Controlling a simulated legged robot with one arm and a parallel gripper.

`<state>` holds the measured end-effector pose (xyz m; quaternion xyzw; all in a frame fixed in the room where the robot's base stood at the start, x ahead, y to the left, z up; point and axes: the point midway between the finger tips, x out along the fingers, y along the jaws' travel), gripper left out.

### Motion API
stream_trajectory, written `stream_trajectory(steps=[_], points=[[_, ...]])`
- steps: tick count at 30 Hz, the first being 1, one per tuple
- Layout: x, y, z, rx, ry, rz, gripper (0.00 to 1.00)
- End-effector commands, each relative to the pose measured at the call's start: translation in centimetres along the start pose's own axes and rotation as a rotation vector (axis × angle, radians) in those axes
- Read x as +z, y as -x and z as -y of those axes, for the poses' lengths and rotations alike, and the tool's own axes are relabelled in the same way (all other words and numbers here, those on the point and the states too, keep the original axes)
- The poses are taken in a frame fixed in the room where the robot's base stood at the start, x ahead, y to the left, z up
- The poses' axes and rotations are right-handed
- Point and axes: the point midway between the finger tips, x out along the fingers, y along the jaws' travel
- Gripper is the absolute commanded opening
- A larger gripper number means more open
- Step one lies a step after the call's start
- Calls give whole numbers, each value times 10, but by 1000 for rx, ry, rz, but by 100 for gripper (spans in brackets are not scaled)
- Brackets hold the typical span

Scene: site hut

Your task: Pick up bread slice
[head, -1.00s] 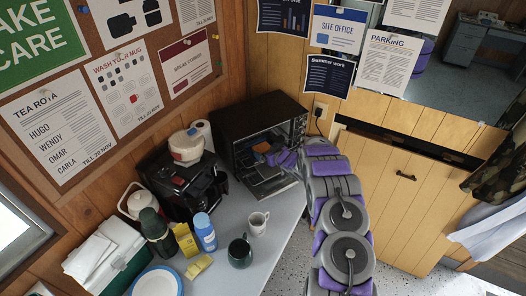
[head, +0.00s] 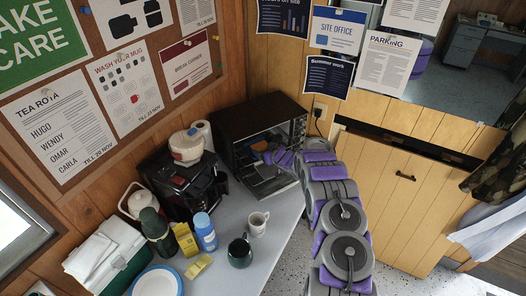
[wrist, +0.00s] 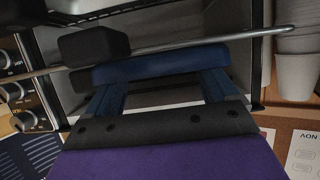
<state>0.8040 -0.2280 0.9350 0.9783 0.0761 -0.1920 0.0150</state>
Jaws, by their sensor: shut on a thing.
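The bread slice (head: 259,146) shows in the head view as a small brown patch inside the open toaster oven (head: 262,112), at the tip of my gripper (head: 270,155). My gripper reaches in through the oven's front from the right and is shut on the slice. In the wrist view my gripper (wrist: 155,70) shows its blue finger parts close to a metal bar and the oven front. The slice cannot be made out there, hidden by the fingers.
The oven's lowered door (head: 277,186) lies below my gripper. A white mug (head: 258,222), a dark mug (head: 240,252) and a blue bottle (head: 205,232) stand on the counter in front. A black coffee machine (head: 183,187) stands to the left of the oven.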

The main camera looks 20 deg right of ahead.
Motion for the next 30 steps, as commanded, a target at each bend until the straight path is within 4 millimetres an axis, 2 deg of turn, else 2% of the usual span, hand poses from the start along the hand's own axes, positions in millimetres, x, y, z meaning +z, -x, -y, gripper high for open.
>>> stream_trajectory(steps=[1,10,14,22,30], points=[[11,0,2,-2,-5,18,57],[10,0,2,-2,-5,18,57],[2,2,2,-2,-3,17,57],[-30,16,3,-2,-1,9,57],[-23,37,12,-1,-3,6,57]])
